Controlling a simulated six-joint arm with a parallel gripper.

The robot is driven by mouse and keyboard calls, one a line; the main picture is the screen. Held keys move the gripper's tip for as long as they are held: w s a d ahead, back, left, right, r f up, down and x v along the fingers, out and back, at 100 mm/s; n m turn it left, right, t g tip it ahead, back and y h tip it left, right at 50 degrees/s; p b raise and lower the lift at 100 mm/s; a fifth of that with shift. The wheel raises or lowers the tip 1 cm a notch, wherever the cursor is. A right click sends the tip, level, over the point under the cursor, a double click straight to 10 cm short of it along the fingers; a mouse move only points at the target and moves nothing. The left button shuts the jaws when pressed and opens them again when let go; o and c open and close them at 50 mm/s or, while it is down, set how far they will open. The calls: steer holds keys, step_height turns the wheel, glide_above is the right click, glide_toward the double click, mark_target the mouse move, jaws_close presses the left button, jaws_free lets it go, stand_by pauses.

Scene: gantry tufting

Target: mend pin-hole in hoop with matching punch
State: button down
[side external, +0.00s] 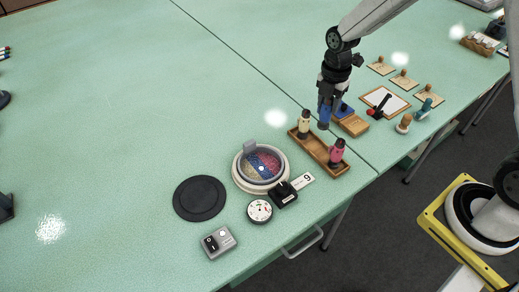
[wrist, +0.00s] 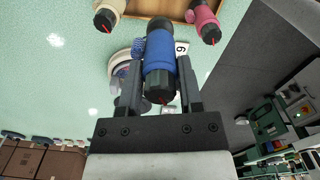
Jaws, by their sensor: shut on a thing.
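My gripper (side external: 329,98) is shut on a blue punch (wrist: 160,62), seen from the side as a blue cylinder (side external: 323,117) hanging with its dark end down. It is held above the table, just behind the wooden tray (side external: 319,149). In the tray stand a cream punch (side external: 304,124) and a pink punch (side external: 337,151), with a gap between them. The round hoop (side external: 238,172) left of the tray holds a patch with red, blue and yellowish areas. A small white spot (side external: 261,168) shows near its middle. In the wrist view the hoop is partly hidden behind the held punch.
A black disc (side external: 199,198) lies left of the hoop. In front are a round dial (side external: 260,211), a black device with a number card (side external: 304,181) and a grey switch box (side external: 218,243). A wooden block (side external: 353,125) and stamps (side external: 403,123) stand right. The table's left is mostly clear.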

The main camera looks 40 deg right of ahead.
steer(key=w+a+f, duration=0.1)
steer(key=w+a, duration=0.2)
steer(key=a, duration=1.5)
steer(key=shift+a+f, duration=0.25)
steer(key=shift+f, duration=0.15)
steer(key=shift+w+f, duration=0.1)
steer(key=shift+f, duration=0.05)
steer(key=shift+f, duration=2.85)
steer(key=shift+f, duration=0.55)
step_height(320, 180, up, 7)
stand_by(0.5)
stand_by(0.5)
